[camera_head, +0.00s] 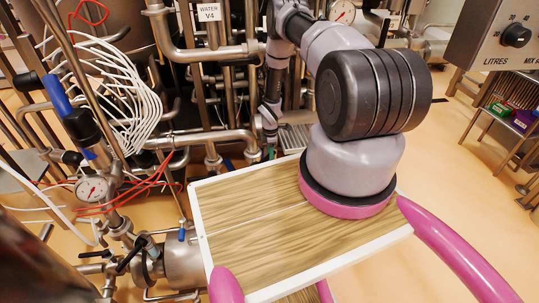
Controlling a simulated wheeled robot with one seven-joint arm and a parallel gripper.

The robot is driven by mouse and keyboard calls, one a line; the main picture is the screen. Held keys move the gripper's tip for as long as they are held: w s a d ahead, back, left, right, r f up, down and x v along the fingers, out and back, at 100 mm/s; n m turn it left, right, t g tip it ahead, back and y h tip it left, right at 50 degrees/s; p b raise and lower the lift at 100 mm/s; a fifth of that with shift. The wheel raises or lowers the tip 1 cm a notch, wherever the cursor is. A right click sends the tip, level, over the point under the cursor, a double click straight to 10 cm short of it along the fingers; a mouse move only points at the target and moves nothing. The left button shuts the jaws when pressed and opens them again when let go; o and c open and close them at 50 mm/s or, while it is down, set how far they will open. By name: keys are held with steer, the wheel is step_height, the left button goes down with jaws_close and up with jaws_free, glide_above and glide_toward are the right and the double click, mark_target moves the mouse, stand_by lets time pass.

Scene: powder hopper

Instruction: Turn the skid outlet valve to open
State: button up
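No valve carries a readable skid outlet label, so I cannot tell which one it is. My arm reaches away over the wooden top, and its far end hangs down among the steel pipes. My gripper (270,146) is small and dark there, pointing down beside a pipe end. Its fingers are too small to show whether they are open, shut or touching anything. A valve with a black handle (131,254) sits on the pipework at the lower left. A small blue handle (182,234) stands just right of it.
A pressure gauge (92,189) and red and white hoses crowd the left. A "WATER V4" sign (208,12) hangs above the pipes. A control box with a black knob (515,35) is at the upper right. Orange floor (460,190) is clear at the right.

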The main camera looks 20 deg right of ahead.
jaws_close()
stand_by(1.2)
